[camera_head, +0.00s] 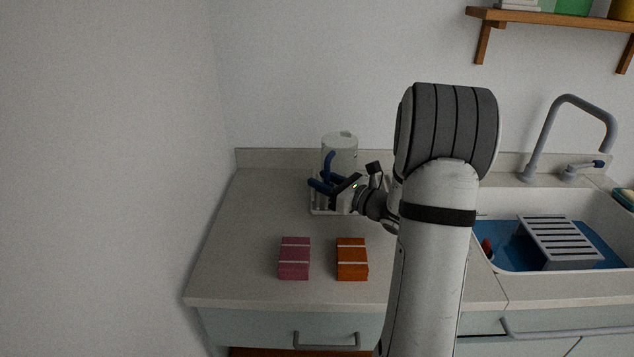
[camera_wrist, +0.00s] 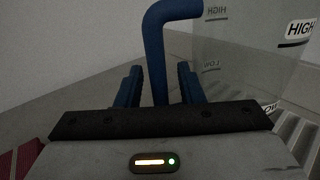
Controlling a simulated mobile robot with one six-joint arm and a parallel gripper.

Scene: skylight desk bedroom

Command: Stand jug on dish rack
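The jug (camera_head: 342,147) is a pale, see-through vessel with a blue handle, upright at the back of the counter. In the wrist view its clear wall (camera_wrist: 235,60) carries HIGH and LOW marks, and its blue handle (camera_wrist: 156,50) rises in front of me. The white dish rack (camera_head: 319,208) is under the jug; its slats (camera_wrist: 291,132) show below the jug's wall. The jug's base is mostly hidden. My gripper (camera_head: 322,184) is at the handle. Its blue fingers (camera_wrist: 160,88) stand on either side of the handle, with a gap visible, so it looks open.
A pink box (camera_head: 294,260) and an orange box (camera_head: 352,261) lie on the counter (camera_head: 240,230) in front of the rack. The sink (camera_head: 484,228) at right holds a grey slatted box (camera_head: 575,262). The counter's left part is clear. A wall shelf (camera_head: 560,17) is above.

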